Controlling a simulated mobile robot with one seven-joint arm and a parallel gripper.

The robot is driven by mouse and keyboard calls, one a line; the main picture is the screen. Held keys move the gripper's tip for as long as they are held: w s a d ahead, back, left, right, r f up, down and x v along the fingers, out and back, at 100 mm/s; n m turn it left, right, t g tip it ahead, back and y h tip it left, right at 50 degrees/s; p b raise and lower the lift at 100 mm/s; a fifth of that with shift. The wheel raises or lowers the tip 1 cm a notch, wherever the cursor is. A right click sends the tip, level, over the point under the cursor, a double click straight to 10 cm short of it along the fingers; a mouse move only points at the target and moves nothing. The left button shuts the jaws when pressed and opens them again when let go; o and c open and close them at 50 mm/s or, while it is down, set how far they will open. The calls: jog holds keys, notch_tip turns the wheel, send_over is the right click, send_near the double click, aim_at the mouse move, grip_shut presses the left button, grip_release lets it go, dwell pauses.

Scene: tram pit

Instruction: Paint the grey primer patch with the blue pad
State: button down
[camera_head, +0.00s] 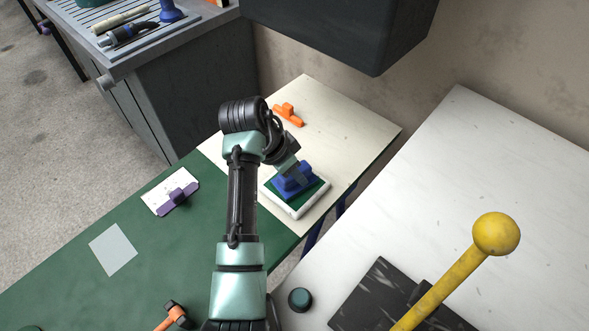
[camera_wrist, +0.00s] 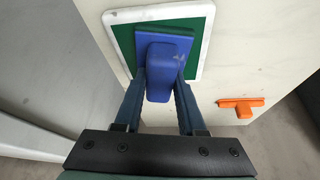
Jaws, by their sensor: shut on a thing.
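The blue pad (camera_head: 293,180) sits flat on the green face of a white-rimmed tray (camera_head: 284,207) on the cream part of the table. My gripper (camera_head: 297,170) is over it. In the wrist view my gripper (camera_wrist: 160,82) has one finger on each side of the upright handle of the blue pad (camera_wrist: 163,60) and is shut on it. The tray's white rim (camera_wrist: 112,18) shows around the pad there. The grey primer patch (camera_head: 113,250) is a pale square on the green surface at the lower left, uncovered. The pad's underside is hidden.
A purple tool (camera_head: 177,198) lies on a white plate (camera_head: 160,190) left of my arm. An orange tool (camera_head: 288,115) lies behind the tray. A dark box (camera_head: 340,30) overhangs the back. A yellow-knobbed lever (camera_head: 495,234) stands at the right. Green surface around the patch is clear.

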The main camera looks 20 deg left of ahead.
dwell(0.3)
notch_tip(320, 180, up, 7)
jog(key=p, duration=0.7)
dwell(0.8)
